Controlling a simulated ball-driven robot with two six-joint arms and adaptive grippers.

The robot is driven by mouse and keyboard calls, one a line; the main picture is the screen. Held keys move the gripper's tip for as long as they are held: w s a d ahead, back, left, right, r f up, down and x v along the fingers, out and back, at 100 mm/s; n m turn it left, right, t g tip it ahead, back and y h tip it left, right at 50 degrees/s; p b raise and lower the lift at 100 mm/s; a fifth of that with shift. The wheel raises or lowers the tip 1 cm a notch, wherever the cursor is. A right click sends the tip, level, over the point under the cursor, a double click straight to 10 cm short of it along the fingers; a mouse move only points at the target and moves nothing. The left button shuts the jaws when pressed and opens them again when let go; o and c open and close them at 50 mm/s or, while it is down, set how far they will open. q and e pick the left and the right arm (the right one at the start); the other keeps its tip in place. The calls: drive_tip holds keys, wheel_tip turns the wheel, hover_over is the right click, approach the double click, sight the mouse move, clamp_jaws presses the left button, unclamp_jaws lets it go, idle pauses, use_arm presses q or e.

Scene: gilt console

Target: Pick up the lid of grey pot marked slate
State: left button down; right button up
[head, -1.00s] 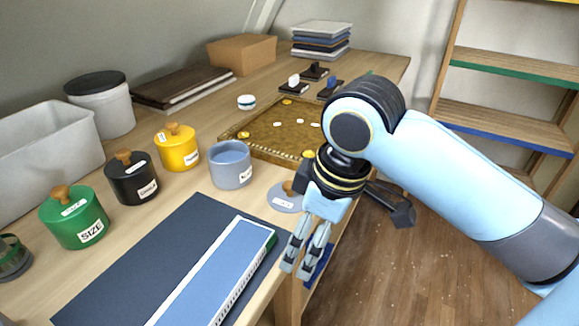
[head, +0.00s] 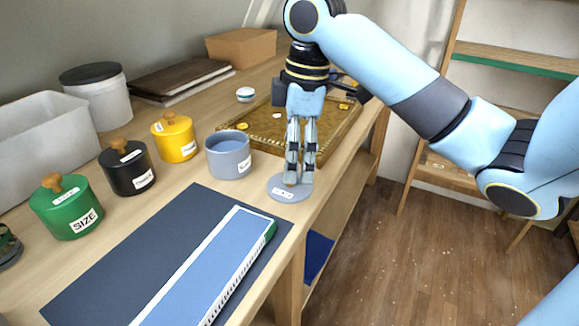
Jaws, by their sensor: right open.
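The grey-blue pot (head: 229,158) stands open, without its lid, on the wooden table. Its lid, a flat grey disc (head: 277,192) with a small label, lies on the table to the right of the pot, near the table's right edge. My right gripper (head: 298,180) points straight down over the lid, with its fingertips at the lid's knob. The fingers hide most of the knob, so I cannot see whether they touch it. The right gripper is open. My left gripper is not in view.
Lidded green (head: 68,208), black (head: 128,170) and yellow (head: 174,138) pots stand to the left. A dark mat (head: 110,250) with a blue box (head: 205,270) lies in front. A gilt tray (head: 245,130) is behind the gripper. The table's right edge is close to the lid.

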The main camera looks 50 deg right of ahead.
sight(280, 192)
drive_tip(key=f, duration=0.3)
drive_tip(key=f+b, duration=0.1)
drive_tip(key=f, duration=0.1)
drive_tip(key=shift+w+a, duration=0.25)
drive_tip(key=shift+a, duration=0.05)
drive_tip(key=c, duration=1.5)
drive_tip(key=shift+c, duration=0.6)
drive_tip(key=shift+s+f, duration=0.1)
drive_tip(key=shift+c, duration=1.1)
